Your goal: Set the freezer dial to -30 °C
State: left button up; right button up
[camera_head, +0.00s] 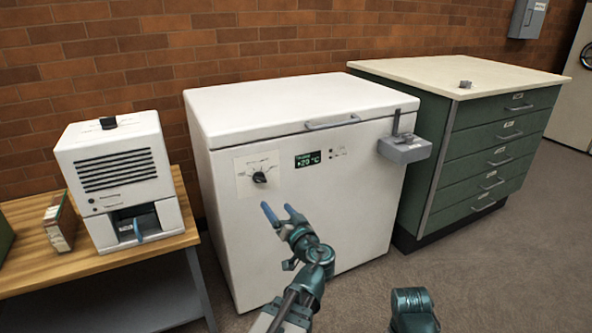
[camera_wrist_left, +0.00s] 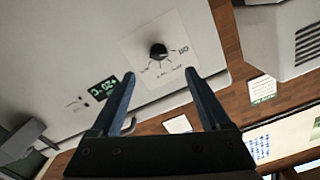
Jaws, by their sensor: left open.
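The white chest freezer (camera_head: 310,225) stands against the brick wall with its lid shut. Its black dial (camera_head: 260,177) sits on a pale scale plate (camera_head: 246,187) at the upper left of the front; the scale marks are too small to read. A green display (camera_head: 307,159) right of the dial seems to read about +20 °C. My left gripper (camera_head: 278,211) is open and empty, in front of the freezer, below and right of the dial. In the left wrist view the dial (camera_wrist_left: 158,51) lies beyond and between the open fingertips, apart from them. My right gripper is out of view.
A grey latch box (camera_head: 404,149) juts from the freezer's right front. A white machine (camera_head: 118,180) stands on a wooden table (camera_head: 75,262) at left. A green drawer cabinet (camera_head: 490,150) stands at right. The carpet (camera_head: 500,270) at right is clear.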

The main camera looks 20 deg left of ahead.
aim_at(262, 181)
pick_arm(q)
jog(key=x, duration=0.9)
jog(key=r+x, duration=0.1)
jog(key=x, duration=0.4)
jog(key=shift+w+d, duration=0.35)
grip_shut()
